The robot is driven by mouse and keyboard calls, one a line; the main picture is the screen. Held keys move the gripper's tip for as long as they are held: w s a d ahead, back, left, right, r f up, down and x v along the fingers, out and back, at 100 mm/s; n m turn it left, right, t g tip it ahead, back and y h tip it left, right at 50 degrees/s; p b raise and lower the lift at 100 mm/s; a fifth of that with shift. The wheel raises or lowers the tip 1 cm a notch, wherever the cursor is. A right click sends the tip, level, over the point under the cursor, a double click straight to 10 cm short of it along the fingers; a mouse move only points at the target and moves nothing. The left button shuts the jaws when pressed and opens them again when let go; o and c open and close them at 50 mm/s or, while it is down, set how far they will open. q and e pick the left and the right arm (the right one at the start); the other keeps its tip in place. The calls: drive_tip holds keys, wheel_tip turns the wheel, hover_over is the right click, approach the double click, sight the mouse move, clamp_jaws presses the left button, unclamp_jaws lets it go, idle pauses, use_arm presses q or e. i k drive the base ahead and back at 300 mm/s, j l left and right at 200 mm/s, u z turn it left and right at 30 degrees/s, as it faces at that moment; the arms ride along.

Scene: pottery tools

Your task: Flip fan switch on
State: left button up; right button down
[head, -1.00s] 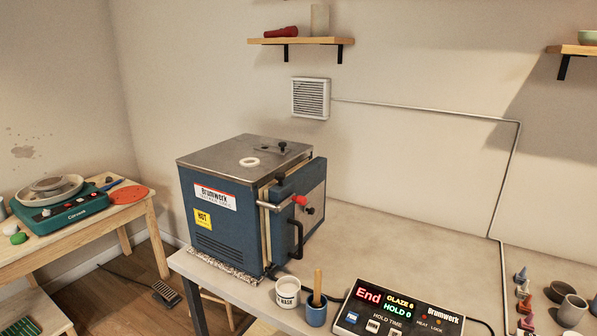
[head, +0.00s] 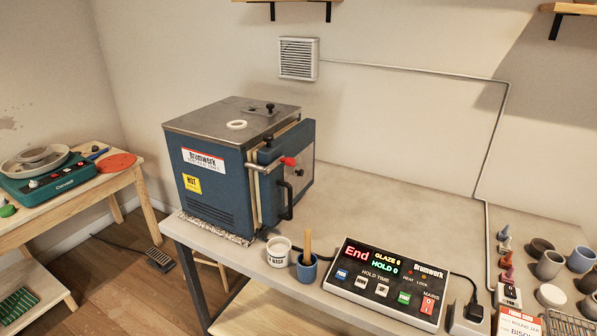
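A white louvred fan vent (head: 298,59) is on the back wall above the kiln. A thin conduit (head: 420,70) runs from it to the right, then down the wall to the bench. At its lower end is a small whitish box with a dark part (head: 508,296), which looks like a switch. It is too small to tell its position. Neither of my grippers is in view.
A blue kiln (head: 215,170) stands on the bench, its door at the right side. In front are a white tub (head: 279,252), a blue cup with a brush (head: 306,270) and a controller (head: 387,280) reading "End". Several pots and cones crowd the right. The bench behind the controller is clear.

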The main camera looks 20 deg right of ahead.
sight(510, 291)
drive_tip(key=z, duration=2.1)
